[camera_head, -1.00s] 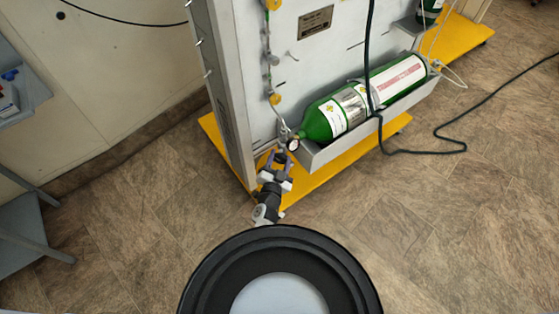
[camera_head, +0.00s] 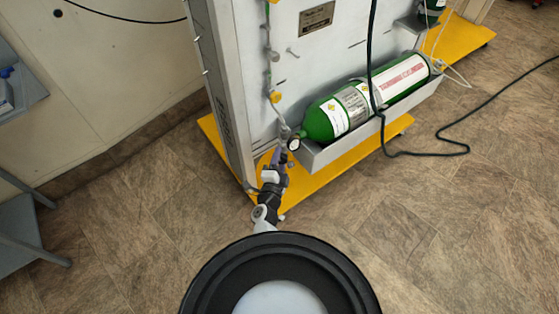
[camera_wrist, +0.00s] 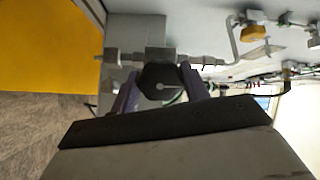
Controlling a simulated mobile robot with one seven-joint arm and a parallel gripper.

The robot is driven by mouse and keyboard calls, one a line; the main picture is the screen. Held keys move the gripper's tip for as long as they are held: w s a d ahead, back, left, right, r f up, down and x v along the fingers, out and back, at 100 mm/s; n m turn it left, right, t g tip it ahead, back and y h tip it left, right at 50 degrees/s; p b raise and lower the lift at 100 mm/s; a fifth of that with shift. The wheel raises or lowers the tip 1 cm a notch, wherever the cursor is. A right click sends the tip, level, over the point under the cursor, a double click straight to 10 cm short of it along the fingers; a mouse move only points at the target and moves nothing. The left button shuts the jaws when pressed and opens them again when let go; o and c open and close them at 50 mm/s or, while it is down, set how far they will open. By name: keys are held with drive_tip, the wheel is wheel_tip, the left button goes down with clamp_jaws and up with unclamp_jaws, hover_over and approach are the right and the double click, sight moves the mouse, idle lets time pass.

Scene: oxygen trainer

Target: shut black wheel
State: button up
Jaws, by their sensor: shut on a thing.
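The black wheel (camera_wrist: 160,82) is a dark knob on a metal valve body, in the middle of the wrist view. A light line marks its face. My gripper (camera_wrist: 160,92) has one purple finger on each side of the wheel and is shut on it. In the head view my gripper (camera_head: 279,157) is at the lower left corner of the panel, just left of the round gauge and the green cylinder's end. The wheel itself is hidden or too small to make out there.
A green cylinder (camera_head: 322,122) lies in a grey tray (camera_head: 362,140) on the panel, above a yellow base (camera_head: 325,174). A black cable (camera_head: 436,151) runs over the floor at right. Yellow valve knobs (camera_head: 275,97) stand up the panel's left side. Grey shelving (camera_head: 18,220) is at far left.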

drive_tip(key=shift+w+r+m, duration=0.1)
drive_tip(key=shift+m, duration=0.2)
drive_tip(key=o, duration=1)
